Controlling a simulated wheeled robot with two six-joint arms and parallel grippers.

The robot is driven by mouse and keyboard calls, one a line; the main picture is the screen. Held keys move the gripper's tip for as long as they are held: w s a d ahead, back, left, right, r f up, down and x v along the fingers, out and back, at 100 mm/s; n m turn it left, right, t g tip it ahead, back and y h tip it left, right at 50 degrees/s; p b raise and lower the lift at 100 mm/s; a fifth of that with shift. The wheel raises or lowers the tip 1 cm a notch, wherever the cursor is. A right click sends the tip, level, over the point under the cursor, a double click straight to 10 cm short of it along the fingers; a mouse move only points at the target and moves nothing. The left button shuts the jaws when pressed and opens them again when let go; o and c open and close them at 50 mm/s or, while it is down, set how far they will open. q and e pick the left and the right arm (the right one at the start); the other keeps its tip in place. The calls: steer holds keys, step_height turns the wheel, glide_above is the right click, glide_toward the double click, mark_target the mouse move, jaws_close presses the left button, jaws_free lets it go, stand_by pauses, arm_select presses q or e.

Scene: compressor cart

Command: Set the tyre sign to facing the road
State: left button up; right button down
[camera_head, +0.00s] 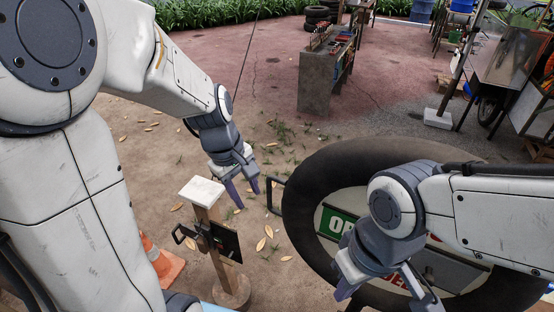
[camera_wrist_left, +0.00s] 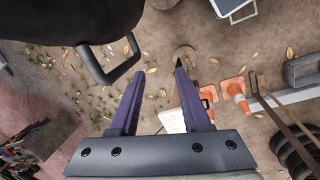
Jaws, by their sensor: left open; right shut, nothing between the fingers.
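The tyre sign (camera_head: 310,225) is a large black tyre ring with green and red lettered panels inside, at the right of the head view. My right arm hides part of it. A dark D-shaped handle (camera_head: 274,195) sticks out from its left side; in the left wrist view the handle (camera_wrist_left: 112,68) lies left of the fingers. My left gripper (camera_head: 243,190) is open and empty, just left of this handle and apart from it. My right gripper (camera_head: 388,294) is shut and empty in front of the sign's face.
A wooden post (camera_head: 213,240) with a white top, dark plate and handle stands left of the tyre, close to my left gripper. An orange cone (camera_head: 165,265) is beside it. A workbench (camera_head: 322,85) stands further back. Leaf-strewn ground between is open.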

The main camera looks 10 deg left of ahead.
arm_select(q)
steer(key=w+r+n+h, duration=0.25)
steer(key=r+n, duration=0.25)
steer(key=n, duration=0.5)
glide_toward(270, 205)
steer(key=d+f, duration=0.1)
steer(key=w+d+f, duration=0.1)
steer(key=f, duration=0.1)
steer(key=d+f, duration=0.1)
steer(key=shift+w+d+f, duration=0.2)
steer(key=shift+w+f, duration=0.15)
steer(key=shift+w, duration=0.05)
jaws_close()
steer(key=shift+r, duration=0.1)
stand_by(0.6)
